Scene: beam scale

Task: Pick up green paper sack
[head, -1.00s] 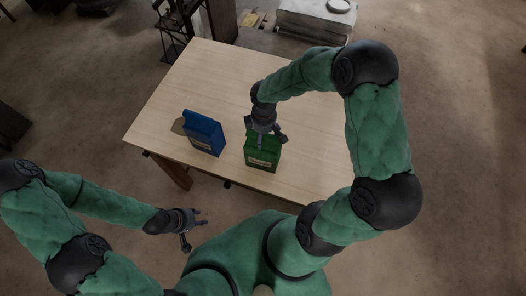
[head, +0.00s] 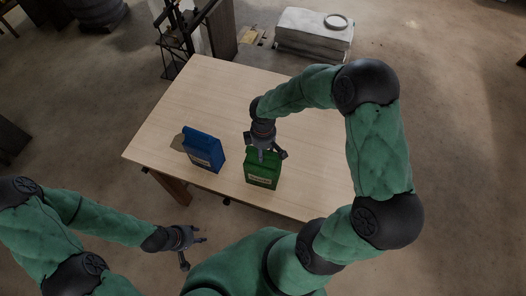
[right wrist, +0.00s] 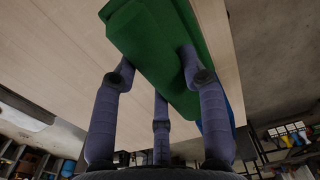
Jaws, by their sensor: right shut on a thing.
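The green paper sack (head: 263,173) stands near the front edge of the table, with a pale label low on its near face. My right gripper (head: 266,153) is above it with its fingers around the top, shut on the sack. In the right wrist view the sack (right wrist: 160,45) lies between the finger ends of the right gripper (right wrist: 155,78). I cannot tell whether its base touches the table. My left gripper (head: 193,246) is open and empty, in front of and below the table's front edge.
A blue paper sack (head: 205,152) stands on the wooden table (head: 215,95) just left of the green one, with a tan piece beside it. The back of the table is clear. A dark metal stand (head: 175,40) and a pale block with a ring (head: 314,38) are behind.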

